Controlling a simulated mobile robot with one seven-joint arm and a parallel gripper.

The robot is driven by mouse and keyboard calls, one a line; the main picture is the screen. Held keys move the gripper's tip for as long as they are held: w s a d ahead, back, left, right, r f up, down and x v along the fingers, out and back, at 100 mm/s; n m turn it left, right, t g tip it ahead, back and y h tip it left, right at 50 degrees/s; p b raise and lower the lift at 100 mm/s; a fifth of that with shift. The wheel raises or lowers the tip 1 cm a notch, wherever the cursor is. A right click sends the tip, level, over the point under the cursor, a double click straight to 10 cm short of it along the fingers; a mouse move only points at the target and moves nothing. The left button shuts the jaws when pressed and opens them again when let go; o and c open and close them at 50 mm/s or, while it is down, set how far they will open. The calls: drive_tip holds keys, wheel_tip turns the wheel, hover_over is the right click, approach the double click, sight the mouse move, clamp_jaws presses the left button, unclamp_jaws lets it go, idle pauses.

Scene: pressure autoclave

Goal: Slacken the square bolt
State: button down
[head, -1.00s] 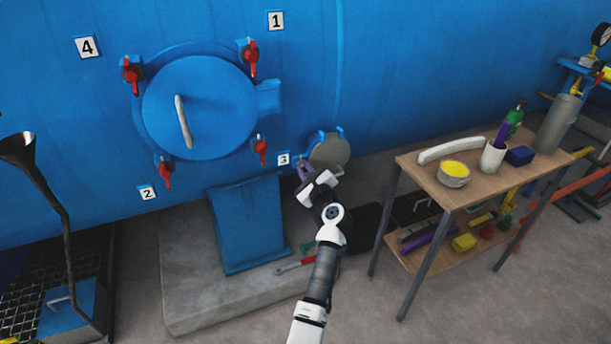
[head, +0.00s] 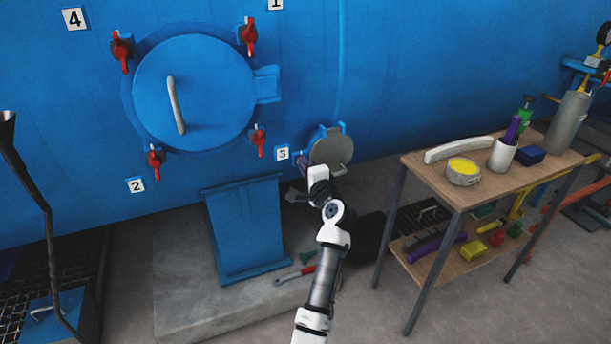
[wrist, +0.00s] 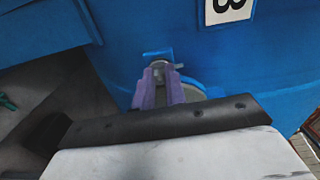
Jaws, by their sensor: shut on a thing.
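The small round grey cover (head: 335,150) is on the blue tank wall, right of plate 3, with blue lugs at its edge. In the wrist view, part of the cover (wrist: 193,93) shows behind the fingers. The square bolt (wrist: 159,66), a small grey metal piece, sits at a blue lug there. My gripper (wrist: 160,78) has purple fingers reaching to the bolt, one on each side, and it is shut on it. In the head view, my gripper (head: 304,163) is at the cover's left edge, and my wrist hides the bolt.
A large round blue door (head: 195,95) with red clamps is to the left. A blue support (head: 246,230) stands below it on a concrete plinth. A wooden cart (head: 490,185) with tools stands at right. A red-handled tool (head: 295,273) lies on the plinth.

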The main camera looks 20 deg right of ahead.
drive_tip(key=n+b, duration=0.6)
drive_tip(key=n, duration=0.1)
drive_tip(key=n+b, duration=0.3)
drive_tip(key=n, duration=0.1)
drive_tip(key=shift+f, duration=0.3)
drive_tip(key=shift+n, duration=0.4)
drive_tip(key=c, duration=1.7)
unclamp_jaws()
drive_tip(key=shift+r, duration=0.1)
drive_tip(key=s, duration=1.4)
drive_tip(key=shift+d, duration=0.3)
